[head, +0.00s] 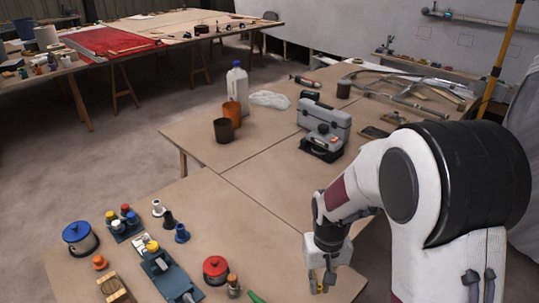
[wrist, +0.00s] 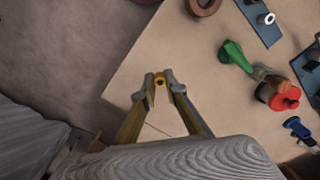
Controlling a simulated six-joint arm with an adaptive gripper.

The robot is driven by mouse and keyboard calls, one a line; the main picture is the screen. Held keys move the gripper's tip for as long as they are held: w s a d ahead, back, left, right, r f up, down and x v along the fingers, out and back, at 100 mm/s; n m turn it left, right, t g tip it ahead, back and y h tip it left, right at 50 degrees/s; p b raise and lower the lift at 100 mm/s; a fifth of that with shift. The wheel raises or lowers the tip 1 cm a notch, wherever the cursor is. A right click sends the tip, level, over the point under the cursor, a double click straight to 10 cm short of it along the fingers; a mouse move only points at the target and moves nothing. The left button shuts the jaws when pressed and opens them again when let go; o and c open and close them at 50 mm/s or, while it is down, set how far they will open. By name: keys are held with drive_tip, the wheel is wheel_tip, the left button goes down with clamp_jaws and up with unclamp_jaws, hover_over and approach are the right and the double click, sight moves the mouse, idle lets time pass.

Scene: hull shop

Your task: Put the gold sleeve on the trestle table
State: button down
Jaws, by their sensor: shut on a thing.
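The gold sleeve (wrist: 160,80) is a small ring-shaped piece between my gripper's fingertips in the wrist view. My gripper (wrist: 159,88) is shut on it, and the fingers hide its sides. In the head view my gripper (head: 319,284) points down over the near right part of the brown table (head: 265,238). How far the sleeve is above the surface is not clear. A far table (head: 160,22) on trestle legs stands at the upper left, with a red sheet on it.
A red-lidded pot (head: 215,270), a green object (head: 256,297) and blue fixtures (head: 160,272) stand left of my gripper. The table between is bare.

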drive_tip(key=shift+m, duration=0.6)
drive_tip(key=d, duration=0.4)
drive_tip(key=shift+d, duration=0.3)
drive_tip(key=shift+w+a, duration=0.1)
drive_tip(key=shift+w, duration=0.05)
drive_tip(key=w+a+r+n, duration=0.1)
drive_tip(key=a+r, duration=0.2)
drive_tip(key=a, duration=3)
drive_tip(key=shift+w, duration=0.2)
drive_tip(key=shift+f, duration=3.05)
drive_tip(key=shift+f, duration=0.1)
